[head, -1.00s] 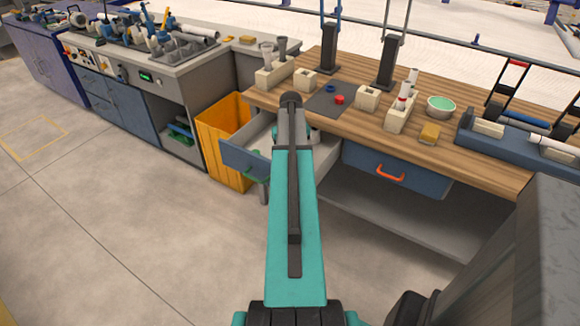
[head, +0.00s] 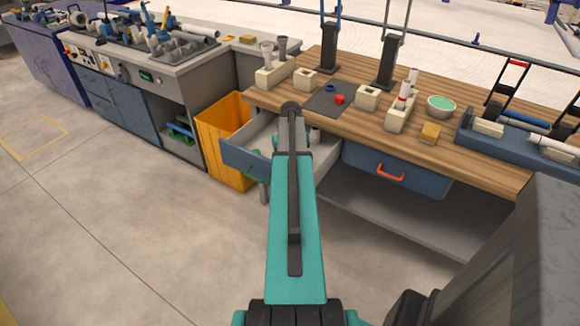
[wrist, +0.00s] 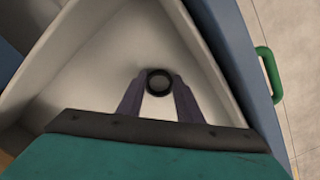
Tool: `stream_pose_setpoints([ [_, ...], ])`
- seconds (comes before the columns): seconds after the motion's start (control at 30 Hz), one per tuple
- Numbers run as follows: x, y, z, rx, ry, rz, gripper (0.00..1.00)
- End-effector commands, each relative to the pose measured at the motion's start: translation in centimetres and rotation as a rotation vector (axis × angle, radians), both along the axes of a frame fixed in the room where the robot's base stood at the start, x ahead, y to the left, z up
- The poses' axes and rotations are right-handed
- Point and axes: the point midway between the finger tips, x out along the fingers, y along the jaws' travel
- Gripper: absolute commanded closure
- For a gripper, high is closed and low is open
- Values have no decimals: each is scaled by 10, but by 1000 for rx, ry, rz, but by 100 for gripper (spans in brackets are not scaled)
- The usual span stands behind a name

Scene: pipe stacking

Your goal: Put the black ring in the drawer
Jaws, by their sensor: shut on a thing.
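The black ring (wrist: 159,71) shows in the wrist view between the two fingertips of my gripper (wrist: 159,84), which is shut on it. The ring and fingertips are over the pale inside of the open drawer (wrist: 95,62); I cannot tell how far above its floor they are. In the head view the drawer (head: 243,160) is pulled out below the left part of the wooden bench, with a blue front and a green handle. My arm hides part of the drawer, the ring and the fingertips in that view.
An orange bin (head: 222,125) stands to the left of the drawer. A shut blue drawer (head: 365,168) with an orange handle is to the right. On the wooden bench (head: 330,129) are a dark mat, a red ring, a blue ring, pale blocks and a green-filled bowl (head: 441,106).

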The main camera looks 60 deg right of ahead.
Motion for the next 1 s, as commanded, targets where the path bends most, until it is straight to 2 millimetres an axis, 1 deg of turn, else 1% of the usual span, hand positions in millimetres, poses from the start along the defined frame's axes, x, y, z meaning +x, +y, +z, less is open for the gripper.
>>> stream_pose_setpoints([
  [0.23, 0, 0, -3, 0, 0, 0, 88],
  [0.27, 0, 0, -3, 0, 0, 0, 64],
  [0.3, 0, 0, -3, 0, 0, 0, 58],
  [0.37, 0, 0, -3, 0, 0, 0, 49],
  [0.73, 0, 0, -1, 0, 0, 0, 49],
  [0.87, 0, 0, 4, 0, 0, 0, 49],
  [1.0, 0, 0, 14, -1, -1, 0, 49],
])
